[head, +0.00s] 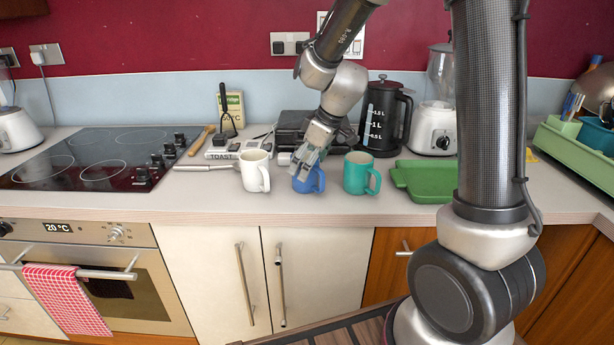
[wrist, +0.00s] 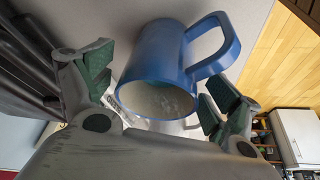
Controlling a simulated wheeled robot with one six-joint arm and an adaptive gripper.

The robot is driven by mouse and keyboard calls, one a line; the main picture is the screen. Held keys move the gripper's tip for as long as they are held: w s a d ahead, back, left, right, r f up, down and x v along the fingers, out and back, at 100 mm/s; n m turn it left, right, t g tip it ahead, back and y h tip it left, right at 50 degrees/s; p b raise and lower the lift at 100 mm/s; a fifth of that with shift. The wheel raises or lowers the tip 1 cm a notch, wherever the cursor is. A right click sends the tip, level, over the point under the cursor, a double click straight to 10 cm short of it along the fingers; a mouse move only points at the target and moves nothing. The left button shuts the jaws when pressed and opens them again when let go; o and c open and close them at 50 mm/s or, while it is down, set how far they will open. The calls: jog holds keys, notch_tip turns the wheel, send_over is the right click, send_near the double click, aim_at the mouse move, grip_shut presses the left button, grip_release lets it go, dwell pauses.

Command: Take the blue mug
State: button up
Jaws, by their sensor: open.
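The blue mug (head: 312,181) stands on the counter between a cream mug (head: 254,171) and a teal mug (head: 361,174) in the head view. My gripper (head: 303,164) is above and at the mug, partly hiding it. In the wrist view the blue mug (wrist: 166,70) lies between the two open fingers of my gripper (wrist: 160,98), with its pale inside facing the camera and its handle toward the upper right. I see a gap between each finger and the mug, so I cannot tell of any contact.
A black kettle-like jug (head: 384,118) and a black toaster-like box (head: 312,128) stand behind. A green tray (head: 422,181) lies to the right of the teal mug. The hob (head: 90,157) is at the left. The counter's front edge is close before the mugs.

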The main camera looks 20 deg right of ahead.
jog(key=c, duration=1.5)
